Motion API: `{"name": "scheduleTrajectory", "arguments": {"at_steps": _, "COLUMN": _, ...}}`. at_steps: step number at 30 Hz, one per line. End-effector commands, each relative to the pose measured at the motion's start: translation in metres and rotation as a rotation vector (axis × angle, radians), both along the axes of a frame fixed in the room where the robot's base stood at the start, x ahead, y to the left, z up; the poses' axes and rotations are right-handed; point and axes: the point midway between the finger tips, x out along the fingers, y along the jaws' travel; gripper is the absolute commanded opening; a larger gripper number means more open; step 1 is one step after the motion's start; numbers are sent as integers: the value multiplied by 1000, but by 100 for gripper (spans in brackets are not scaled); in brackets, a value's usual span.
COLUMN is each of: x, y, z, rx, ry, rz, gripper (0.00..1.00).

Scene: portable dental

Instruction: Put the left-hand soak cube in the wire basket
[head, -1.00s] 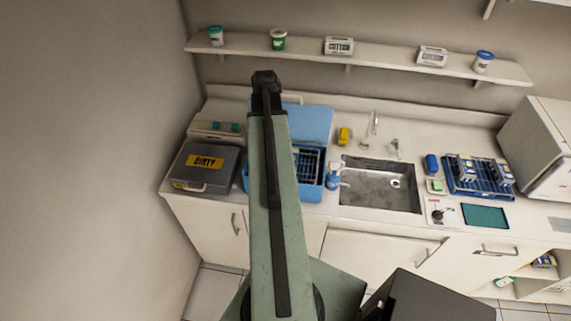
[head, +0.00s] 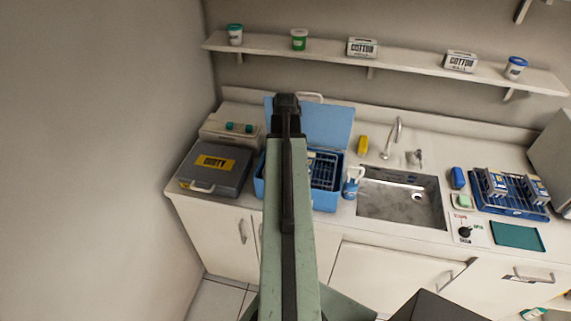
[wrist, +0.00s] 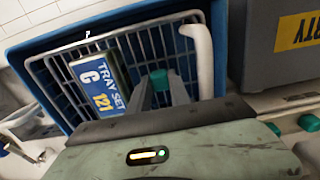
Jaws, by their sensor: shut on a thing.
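The wire basket (wrist: 62,88) sits inside the open blue tub (wrist: 42,40) and fills most of the wrist view. It also shows in the head view (head: 324,172), partly behind my arm. My gripper (wrist: 163,80) is over the basket, its fingers shut on a small teal piece that looks like the soak cube (wrist: 158,77); only a little of it shows. In the head view my gripper (head: 287,102) is seen from behind and the held piece is hidden. I cannot tell how high it is above the basket floor.
A cassette marked TRAY SET C 121 (wrist: 100,82) lies in the basket, left of my fingers. A white handle (wrist: 203,55) rises at the basket's right. A grey DIRTY case (head: 214,168) stands left of the tub. A blue-and-white bottle (head: 351,184) and sink (head: 398,198) are right.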

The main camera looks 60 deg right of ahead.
Motion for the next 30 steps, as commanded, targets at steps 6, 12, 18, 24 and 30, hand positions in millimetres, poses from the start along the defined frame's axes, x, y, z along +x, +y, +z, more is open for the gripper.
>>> {"name": "scheduleTrajectory", "arguments": {"at_steps": 6, "x": 0, "y": 0, "z": -3, "rx": 0, "ry": 0, "rz": -1, "gripper": 32}}
{"name": "scheduleTrajectory", "arguments": {"at_steps": 12, "x": -1, "y": 0, "z": -3, "rx": 0, "ry": 0, "rz": -1, "gripper": 32}}
{"name": "scheduleTrajectory", "arguments": {"at_steps": 18, "x": -1, "y": -1, "z": 6, "rx": 0, "ry": 0, "rz": -1, "gripper": 32}}
{"name": "scheduleTrajectory", "arguments": {"at_steps": 24, "x": -1, "y": -1, "z": 38, "rx": 0, "ry": 0, "rz": -2, "gripper": 32}}
{"name": "scheduleTrajectory", "arguments": {"at_steps": 30, "x": -1, "y": -1, "z": 85, "rx": 0, "ry": 0, "rz": -2, "gripper": 32}}
